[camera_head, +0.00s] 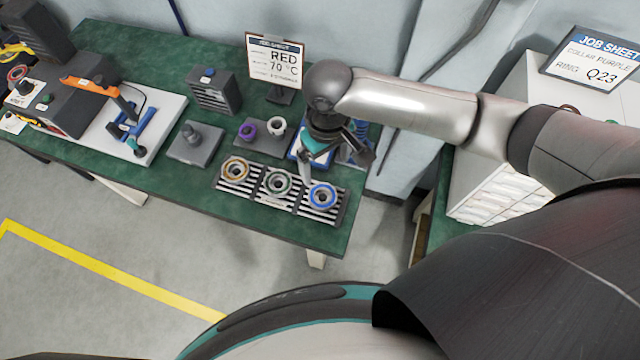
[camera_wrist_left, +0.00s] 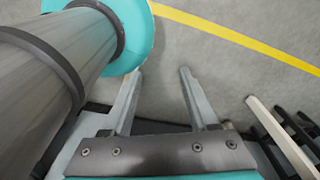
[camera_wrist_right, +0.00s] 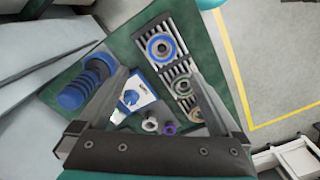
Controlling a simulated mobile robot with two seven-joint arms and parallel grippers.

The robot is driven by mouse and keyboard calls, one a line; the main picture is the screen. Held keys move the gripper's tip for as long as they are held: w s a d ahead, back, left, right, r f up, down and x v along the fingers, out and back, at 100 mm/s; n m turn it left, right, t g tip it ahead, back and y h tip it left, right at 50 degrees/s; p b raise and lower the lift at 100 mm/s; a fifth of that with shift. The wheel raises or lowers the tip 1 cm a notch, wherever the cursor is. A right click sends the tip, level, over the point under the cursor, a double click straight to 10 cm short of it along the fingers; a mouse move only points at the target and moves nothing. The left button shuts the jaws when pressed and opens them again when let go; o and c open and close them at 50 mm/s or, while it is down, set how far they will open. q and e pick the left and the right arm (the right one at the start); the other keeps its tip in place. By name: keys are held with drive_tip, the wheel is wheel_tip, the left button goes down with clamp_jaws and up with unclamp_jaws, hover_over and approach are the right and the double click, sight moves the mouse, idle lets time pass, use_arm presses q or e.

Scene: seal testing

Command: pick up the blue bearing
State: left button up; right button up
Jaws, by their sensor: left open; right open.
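The blue bearing (camera_head: 314,197) is a ring with a blue rim, lying on the right end of a striped rack (camera_head: 347,207) near the table's front right corner. It also shows in the right wrist view (camera_wrist_right: 151,48), at the top, just beyond the fingertips. My right gripper (camera_head: 335,163) is open and empty, above the table and behind the blue bearing, apart from it. Its two fingers spread wide in the right wrist view (camera_wrist_right: 157,70). My left gripper (camera_wrist_left: 159,72) is open and empty over the grey floor, and does not show in the head view.
An orange-rimmed bearing (camera_head: 227,171) and a green-rimmed bearing (camera_head: 268,184) share the rack. Behind it stand a purple collar (camera_head: 248,131), a pale collar and a blue-and-white item beneath my right gripper.

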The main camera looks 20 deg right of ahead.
drive_tip(key=b, duration=0.1)
hover_over(322, 195)
drive_tip(key=f, duration=0.8)
drive_tip(key=shift+s+d+f, duration=0.15)
drive_tip(key=shift+s+d, duration=0.05)
drive_tip(key=shift+s, duration=0.2)
drive_tip(key=shift+f, duration=0.7)
use_arm(q)
drive_tip(key=shift+s+f+b, duration=0.2)
drive_tip(key=shift+f+b, duration=0.2)
drive_tip(key=shift+f, duration=0.3)
drive_tip(key=shift+s+f+b, duration=0.2)
drive_tip(key=shift+f+b, duration=0.2)
drive_tip(key=shift+f, duration=0.3)
use_arm(e)
drive_tip(key=shift+w+a+f, duration=0.15)
drive_tip(key=shift+w+f, duration=0.05)
drive_tip(key=shift+f, duration=1.05)
drive_tip(key=shift+w+a+f, duration=0.1)
drive_tip(key=shift+w+f, duration=0.05)
drive_tip(key=shift+f, duration=1.05)
drive_tip(key=shift+c, duration=0.2)
use_arm(q)
drive_tip(key=shift+s, duration=0.1)
use_arm(e)
drive_tip(key=c, duration=1.4)
drive_tip(key=shift+r, duration=0.15)
